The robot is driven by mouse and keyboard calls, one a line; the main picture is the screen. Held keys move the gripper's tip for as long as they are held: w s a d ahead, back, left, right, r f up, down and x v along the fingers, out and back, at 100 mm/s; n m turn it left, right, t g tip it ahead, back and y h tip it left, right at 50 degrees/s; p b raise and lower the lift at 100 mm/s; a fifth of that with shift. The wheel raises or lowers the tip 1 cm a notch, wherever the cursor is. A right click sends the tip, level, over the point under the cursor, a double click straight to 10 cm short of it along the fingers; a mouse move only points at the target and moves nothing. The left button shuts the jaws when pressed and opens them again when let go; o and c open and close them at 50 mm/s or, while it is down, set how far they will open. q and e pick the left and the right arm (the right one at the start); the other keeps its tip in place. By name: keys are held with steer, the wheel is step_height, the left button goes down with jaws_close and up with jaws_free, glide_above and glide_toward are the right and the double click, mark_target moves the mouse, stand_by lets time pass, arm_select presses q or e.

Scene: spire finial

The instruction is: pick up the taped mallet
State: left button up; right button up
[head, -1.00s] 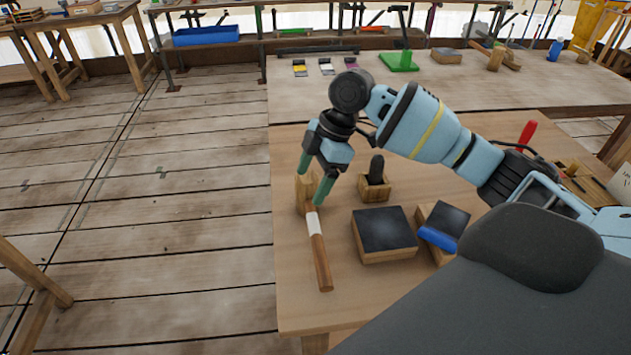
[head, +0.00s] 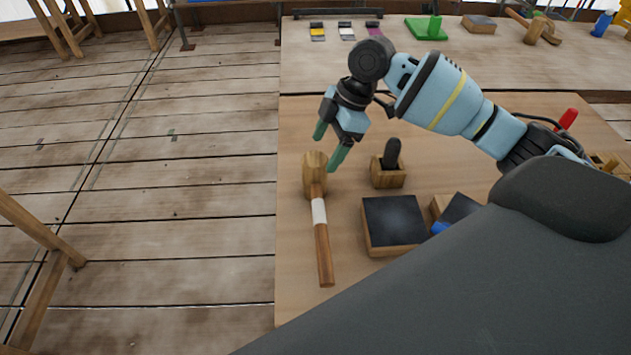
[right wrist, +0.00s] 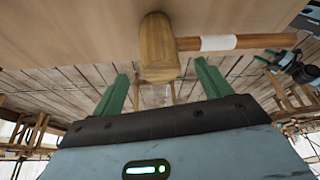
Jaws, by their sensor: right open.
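The taped mallet (head: 319,212) lies on the wooden table near its left edge. Its wooden head is at the far end, and its handle with a white tape band points towards me. My right gripper (head: 330,146) is open and empty, just beyond the mallet head, with its green fingers pointing down. In the right wrist view the mallet head (right wrist: 158,47) appears ahead of and between the two open green fingers (right wrist: 160,88), with the taped handle running right. I cannot tell the exact gap.
A wooden block with a dark upright grip (head: 388,172) stands right of the mallet head. A dark-topped block (head: 393,224) lies right of the handle, with another partly hidden block (head: 457,211) beside it. Another mallet (head: 532,30) lies on the far bench.

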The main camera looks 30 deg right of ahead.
mark_target(319, 157)
steer(key=shift+x, duration=2.75)
steer(key=shift+w+r, duration=0.1)
steer(key=c, duration=1.2)
